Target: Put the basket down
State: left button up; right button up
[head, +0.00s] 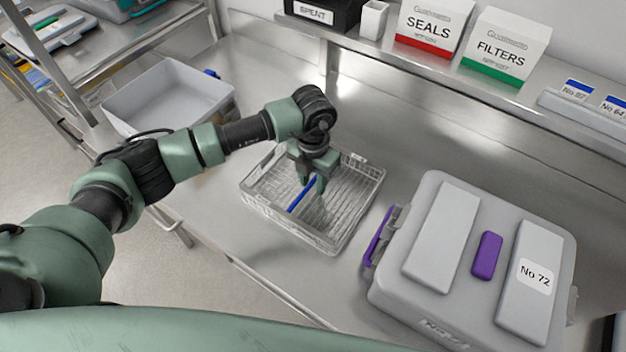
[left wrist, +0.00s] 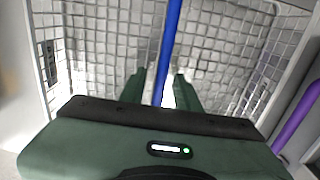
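The basket (head: 338,238) is a clear-grey mesh tray with a blue bar handle (head: 298,200) across it. It appears to rest level on the steel bench, left of the grey case. My left gripper (head: 312,186) points down into the basket at the blue bar. In the left wrist view the basket's mesh (left wrist: 225,50) fills the background. There the blue bar (left wrist: 170,40) runs down between the fingers of the left gripper (left wrist: 160,90), with gaps visible on both sides. The fingers stand apart. My right gripper is not in view.
A grey case (head: 470,310) labelled No 72, with a purple latch, sits close on the right. An empty grey bin (head: 165,95) stands at the left. A shelf (head: 440,75) behind carries SEALS (head: 432,25) and FILTERS (head: 503,48) boxes. Bare bench lies behind the basket.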

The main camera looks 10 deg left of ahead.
aim_at(313, 180)
pick_arm(q)
jog(key=shift+r, duration=0.45)
notch_tip(313, 180, up, 11)
jog(key=b, duration=0.3)
jog(key=shift+r, duration=0.2)
